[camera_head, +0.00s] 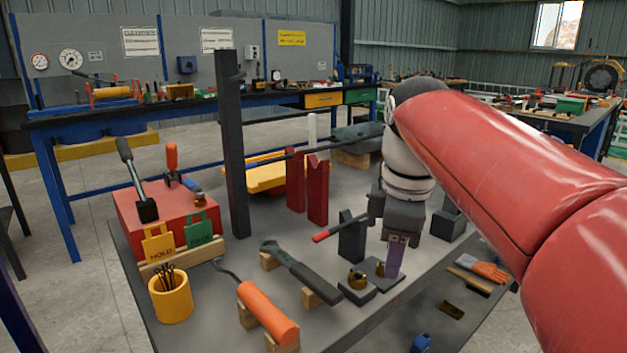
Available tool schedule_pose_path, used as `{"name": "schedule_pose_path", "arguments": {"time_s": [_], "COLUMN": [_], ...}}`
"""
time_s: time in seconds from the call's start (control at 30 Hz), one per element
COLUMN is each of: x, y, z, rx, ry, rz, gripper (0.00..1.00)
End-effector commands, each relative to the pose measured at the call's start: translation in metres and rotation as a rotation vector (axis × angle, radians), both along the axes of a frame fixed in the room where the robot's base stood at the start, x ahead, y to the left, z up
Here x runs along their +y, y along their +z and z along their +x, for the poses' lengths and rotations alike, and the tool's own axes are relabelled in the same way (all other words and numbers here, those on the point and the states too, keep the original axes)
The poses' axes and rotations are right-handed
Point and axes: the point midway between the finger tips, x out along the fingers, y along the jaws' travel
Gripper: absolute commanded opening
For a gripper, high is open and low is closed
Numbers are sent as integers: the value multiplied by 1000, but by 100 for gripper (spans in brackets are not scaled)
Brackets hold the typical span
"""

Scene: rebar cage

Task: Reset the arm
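My red arm reaches in from the right side of the head view, and its white and grey wrist points down over the grey workbench (215,270). My gripper (397,240) is at the end, above the right part of the bench. A small purple piece (394,262) shows directly below it, near a dark block with brass-coloured parts (357,280). I cannot tell whether the fingers grip the purple piece or are only in front of it. The fingertips are too small and dark to make out.
A dark upright post (231,150) and two dark red uprights (317,190) stand on the bench. A red box (130,215) with tags, a yellow cup (171,302), a wrench-like tool (300,272) and an orange-handled tool (267,313) are at left and front. Orange-and-grey gloves (488,270) lie at right.

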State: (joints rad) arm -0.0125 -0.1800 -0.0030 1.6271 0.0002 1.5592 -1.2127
Motion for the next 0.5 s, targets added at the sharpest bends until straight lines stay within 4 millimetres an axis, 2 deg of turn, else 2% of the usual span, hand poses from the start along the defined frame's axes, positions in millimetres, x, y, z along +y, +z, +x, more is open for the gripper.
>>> {"name": "schedule_pose_path", "arguments": {"time_s": [0.03, 0.3, 0.4, 0.5], "x": [-1, -3, -3, -3], "y": [-14, -101, -129, -147], "z": [-19, -88, -105, -116], "rx": [-41, -234, -276, -300], "ry": [-131, -814, -992, -1105], "rz": [21, 216, 292, 346], "gripper": [38, 38, 38, 38]}}
